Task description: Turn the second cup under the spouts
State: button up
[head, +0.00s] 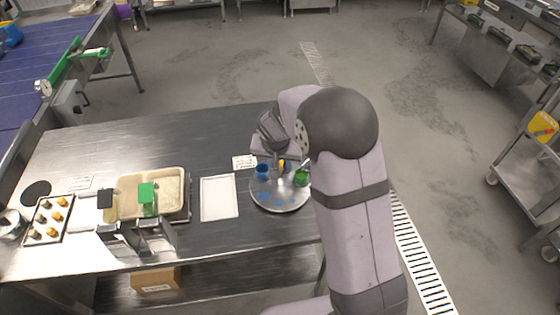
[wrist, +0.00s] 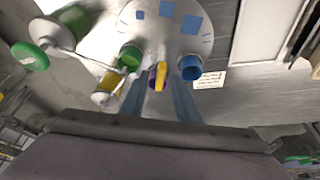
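A round metal turntable (head: 277,204) with blue square marks stands on the steel table, partly hidden by my arm; the wrist view shows its disc (wrist: 170,35) too. A blue cup (head: 262,171) and a green cup (head: 303,179) sit near its edge; the wrist view shows the blue cup (wrist: 190,68) at right and the green cup (wrist: 130,57) at left. A small yellow and purple piece (wrist: 161,76) lies in line between my fingers. My gripper (wrist: 160,98) has its fingers apart, with gaps beside that piece; contact cannot be told. I cannot identify the spouts.
A white tray (head: 219,197) lies left of the turntable. A beige bin (head: 127,207) with a green item stands further left, near a tray of small yellow and dark pieces (head: 66,203). A white label (wrist: 209,80) lies beside the blue cup. The table behind is clear.

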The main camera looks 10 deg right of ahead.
grip_shut()
jog(key=shift+w+a+f+m+b, duration=0.15)
jog(key=shift+m+b, duration=0.45)
jog(key=shift+b, duration=0.8)
jog(key=shift+h+b, duration=0.3)
jog(key=shift+b, duration=0.1)
jog(key=m+g+h+b, duration=0.1)
jog(key=m+b, duration=0.2)
jog(key=b, duration=0.1)
jog(key=shift+m, duration=0.4)
jog(key=shift+w+a+r+m+g+h+b, duration=0.1)
jog(key=shift+m+g+h+b, duration=0.2)
jog(key=shift+m, duration=0.65)
jog(key=shift+w+r+m+g+h+b, duration=0.15)
jog(key=shift+m+g+b, duration=0.25)
jog(key=shift+m, duration=0.55)
jog(key=shift+m+g+h+p, duration=0.25)
jog(key=shift+m+g+p, duration=0.45)
jog(key=shift+m, duration=1.3)
jog(key=shift+m+g, duration=0.3)
jog(key=shift+m, duration=0.3)
